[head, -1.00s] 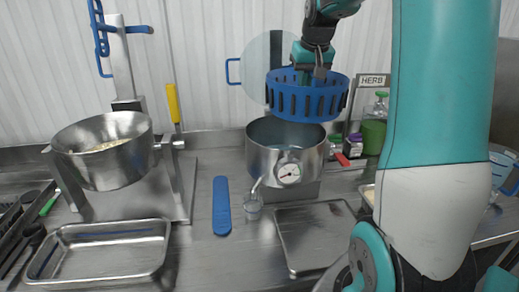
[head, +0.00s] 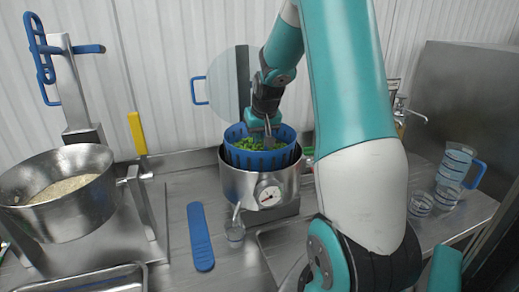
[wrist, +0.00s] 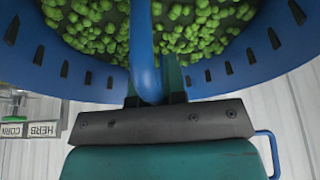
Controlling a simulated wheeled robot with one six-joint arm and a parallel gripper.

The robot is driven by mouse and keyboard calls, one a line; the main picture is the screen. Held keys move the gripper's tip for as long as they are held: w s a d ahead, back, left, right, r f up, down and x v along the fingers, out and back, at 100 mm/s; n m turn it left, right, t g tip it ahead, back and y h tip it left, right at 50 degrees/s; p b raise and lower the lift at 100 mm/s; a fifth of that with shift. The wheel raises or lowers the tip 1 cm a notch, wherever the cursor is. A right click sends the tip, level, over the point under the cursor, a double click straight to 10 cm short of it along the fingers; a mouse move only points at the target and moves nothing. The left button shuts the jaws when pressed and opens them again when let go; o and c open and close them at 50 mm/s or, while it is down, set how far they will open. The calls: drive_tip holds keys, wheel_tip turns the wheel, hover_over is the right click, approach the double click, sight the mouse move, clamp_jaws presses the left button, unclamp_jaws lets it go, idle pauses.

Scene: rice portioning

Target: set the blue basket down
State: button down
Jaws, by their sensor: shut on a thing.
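The blue basket (head: 240,158) has slotted sides and holds green peas. In the head view its lower part is hidden inside the steel pot (head: 240,184), and its upper wall stands above the pot's rim. I cannot tell whether it rests on anything. My gripper (head: 267,138) is above the basket, shut on its blue handle. In the wrist view, my gripper (wrist: 157,92) is shut on this handle, and the basket (wrist: 225,75) with its peas fills the upper part.
The pot has a round dial on its front. A steel bowl of grain (head: 75,222) stands at left. A measuring jug (head: 452,175) stands at right. A round lid (head: 225,88) is behind.

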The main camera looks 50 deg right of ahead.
drive_tip(key=shift+f+p, duration=0.5)
drive_tip(key=shift+f, duration=2.3)
drive_tip(key=shift+f+b, duration=0.45)
drive_tip(key=shift+f, duration=0.05)
drive_tip(key=shift+f, duration=0.15)
drive_tip(key=c, duration=1.2)
unclamp_jaws()
